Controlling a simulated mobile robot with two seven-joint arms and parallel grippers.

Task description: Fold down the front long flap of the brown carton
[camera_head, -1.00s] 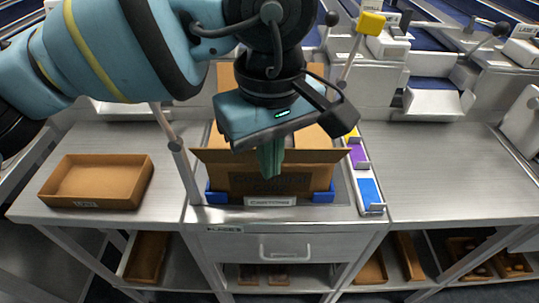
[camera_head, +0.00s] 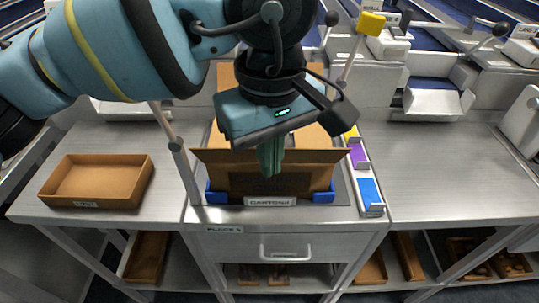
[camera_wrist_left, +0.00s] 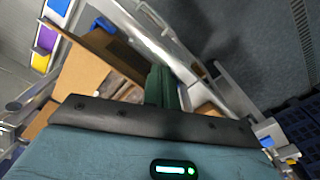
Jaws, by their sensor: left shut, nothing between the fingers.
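The brown carton (camera_head: 215,182) sits at the centre of the workstation, between blue corner holders. Its front long flap (camera_head: 220,157) stands up along the near side, leaning outward. It also shows in the left wrist view (camera_wrist_left: 93,37). The back flap (camera_head: 224,78) stands upright behind. Lighter panels (camera_head: 310,135) cover part of the top, partly hidden by my gripper. My left gripper (camera_head: 270,172) is shut and empty, pointing down, its greenish fingers overlapping the front flap's middle. The fingers also show in the wrist view (camera_wrist_left: 160,88); contact cannot be told. My right gripper is not in view.
A shallow brown tray (camera_head: 140,190) stands on the left table. A metal post (camera_head: 180,155) rises left of the carton. A rack with yellow, purple and blue cards (camera_head: 369,192) stands close on its right. The right table (camera_head: 450,165) is clear.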

